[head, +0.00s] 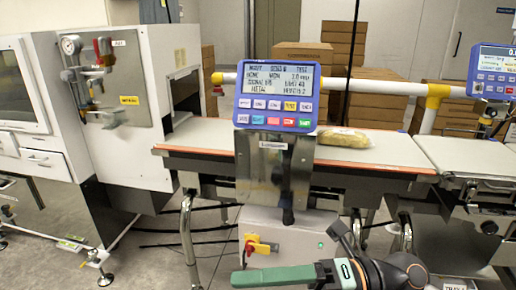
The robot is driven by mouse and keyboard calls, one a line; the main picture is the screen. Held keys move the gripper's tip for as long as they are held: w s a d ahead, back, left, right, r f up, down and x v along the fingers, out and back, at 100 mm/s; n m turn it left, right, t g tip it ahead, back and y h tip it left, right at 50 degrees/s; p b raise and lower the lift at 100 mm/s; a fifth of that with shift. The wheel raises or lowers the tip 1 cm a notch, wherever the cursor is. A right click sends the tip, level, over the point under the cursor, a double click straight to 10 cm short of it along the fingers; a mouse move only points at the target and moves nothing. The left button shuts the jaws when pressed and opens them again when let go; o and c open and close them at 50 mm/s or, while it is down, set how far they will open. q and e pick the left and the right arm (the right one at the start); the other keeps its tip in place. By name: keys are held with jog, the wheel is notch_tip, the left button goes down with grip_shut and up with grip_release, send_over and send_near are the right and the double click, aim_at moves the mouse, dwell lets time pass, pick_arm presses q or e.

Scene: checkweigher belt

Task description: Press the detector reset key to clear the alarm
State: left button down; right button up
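The detector's blue control panel (277,97) stands on a metal bracket in the middle of the head view. It has a lit text screen (278,79) and two rows of small coloured keys (275,112). The key labels are too small to read, so I cannot tell which is the reset key. My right gripper (250,278) comes in from the lower right and points left, with a green finger seen side-on. It is below the panel and apart from the keys. Its opening cannot be made out. My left gripper is not in view.
A yellow bag (344,138) lies on the conveyor belt (390,152) behind the panel. A red-and-yellow switch (260,246) sits on the grey box below. A second blue display (493,72) stands at right. A white detector cabinet (110,110) stands at left; cartons (385,97) are behind.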

jog(key=w+d+f+m+t+y, duration=0.15)
jog(key=w+m+t, duration=0.25)
jog(key=m+t, duration=0.45)
jog(key=w+d+m+t, duration=0.3)
jog(key=w+m+t, duration=0.2)
jog(key=m+t, duration=0.4)
jog(key=w+d+f+m+t+h, duration=0.3)
jog(key=d+f+m+t+h, duration=0.15)
jog(key=f+m+h, duration=0.55)
jog(key=s+d+f+m+g+h, duration=0.2)
jog(key=d+f+m, duration=0.15)
jog(key=f, duration=0.45)
jog(key=s+d+f+m+g+h, duration=0.2)
jog(key=f+m+g+h, duration=0.15)
jog(key=f, duration=0.45)
jog(key=s+d+f+m+g, duration=0.1)
jog(key=s+f+m+g, duration=0.2)
jog(key=s+f, duration=0.7)
jog(key=shift+s+d+f+g+h, duration=0.2)
jog(key=shift+s+f+g+h, duration=0.25)
jog(key=shift+g, duration=0.2)
